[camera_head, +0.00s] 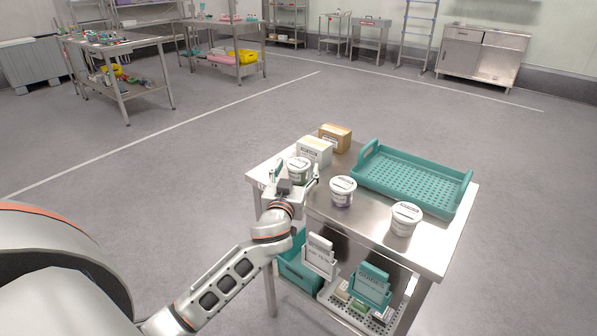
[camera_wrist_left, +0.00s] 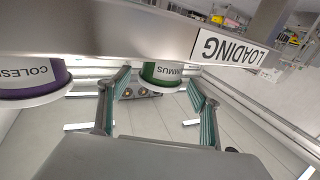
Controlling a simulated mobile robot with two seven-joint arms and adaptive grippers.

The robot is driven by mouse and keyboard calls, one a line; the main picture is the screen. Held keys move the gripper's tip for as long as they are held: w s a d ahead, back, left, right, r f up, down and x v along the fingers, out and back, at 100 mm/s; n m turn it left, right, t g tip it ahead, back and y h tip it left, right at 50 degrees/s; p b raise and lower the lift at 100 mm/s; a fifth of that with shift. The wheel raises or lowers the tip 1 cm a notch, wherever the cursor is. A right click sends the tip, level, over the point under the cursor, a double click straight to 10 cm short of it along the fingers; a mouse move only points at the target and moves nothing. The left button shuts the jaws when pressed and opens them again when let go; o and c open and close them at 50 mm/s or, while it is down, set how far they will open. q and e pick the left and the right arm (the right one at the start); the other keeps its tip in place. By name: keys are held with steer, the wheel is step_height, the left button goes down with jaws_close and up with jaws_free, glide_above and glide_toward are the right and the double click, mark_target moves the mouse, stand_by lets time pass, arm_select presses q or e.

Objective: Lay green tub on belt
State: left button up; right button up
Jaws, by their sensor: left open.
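The green tub (camera_wrist_left: 161,75) has a white lid and a label ending in "MMUS". In the wrist view, which looks upside down, it is beyond and between the fingers of my left gripper (camera_wrist_left: 159,88), with gaps on both sides. In the head view the tub (camera_head: 299,165) stands upright near the left edge of the steel table (camera_head: 375,226), partly hidden by my open left gripper (camera_head: 296,174). I see no belt. My right gripper is not in view.
A purple-labelled tub (camera_head: 342,191) and another white-lidded tub (camera_head: 405,219) stand to the right. A white box (camera_head: 314,151) and brown box (camera_head: 335,138) are behind the green tub. A perforated teal tray (camera_head: 413,180) fills the table's back right.

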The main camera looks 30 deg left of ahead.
mark_target(298, 164)
arm_select(q)
steer(key=shift+x, duration=1.1)
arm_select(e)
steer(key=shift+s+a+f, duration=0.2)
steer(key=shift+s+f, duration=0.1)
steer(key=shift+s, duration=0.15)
arm_select(q)
steer(key=c, duration=1.1)
steer(key=shift+c, duration=0.7)
steer(key=shift+r, duration=0.55)
step_height(298, 164, up, 18)
steer(key=p, duration=0.5)
steer(key=s+d+f+m+h, duration=0.2)
steer(key=s+d+f+h, duration=0.1)
steer(key=s+d+f, duration=0.4)
steer(key=s+d+f+m+t+h, duration=0.1)
steer(key=s+d+f+m+h, duration=0.1)
steer(key=s+d+f, duration=0.6)
steer(key=shift+s+d+f+h, duration=0.25)
steer(key=shift+s+d+h, duration=1.05)
steer(key=shift+s, duration=2.4)
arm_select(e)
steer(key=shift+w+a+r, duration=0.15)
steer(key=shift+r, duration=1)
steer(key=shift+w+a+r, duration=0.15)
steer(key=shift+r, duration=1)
